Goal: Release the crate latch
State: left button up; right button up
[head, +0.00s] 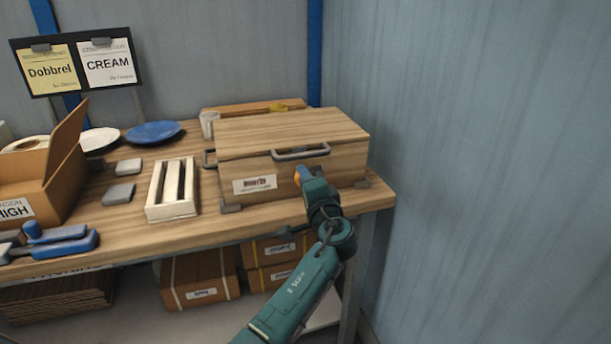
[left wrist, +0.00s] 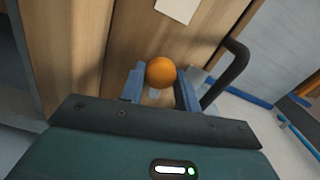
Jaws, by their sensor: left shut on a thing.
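The wooden crate (head: 290,138) stands on the right end of the workbench with its lid down. A grey handle (head: 302,153) is on its front, and it also shows as a dark bar in the left wrist view (left wrist: 232,72). My left gripper (head: 305,176) is at the crate's front face, just below the handle. Its blue fingers (left wrist: 160,90) are shut on a round orange knob (left wrist: 161,72) at the crate's front, seen small in the head view (head: 298,177). The latch behind the knob is mostly hidden. My right gripper is not in view.
A white slotted rack (head: 157,212) stands left of the crate, with a blue plate (head: 153,132) and a cup (head: 209,124) behind. An open cardboard box (head: 62,180) is at the left. A blue-grey wall (head: 480,150) closes off the right. Boxes (head: 198,278) sit below the bench.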

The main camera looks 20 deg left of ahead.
pick_arm(q)
jog(key=shift+m+p, duration=0.45)
jog(key=shift+m, duration=0.65)
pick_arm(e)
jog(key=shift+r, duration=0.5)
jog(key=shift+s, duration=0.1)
pick_arm(q)
jog(key=o, duration=0.9)
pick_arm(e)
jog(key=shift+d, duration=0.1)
pick_arm(q)
jog(key=shift+f, duration=0.1)
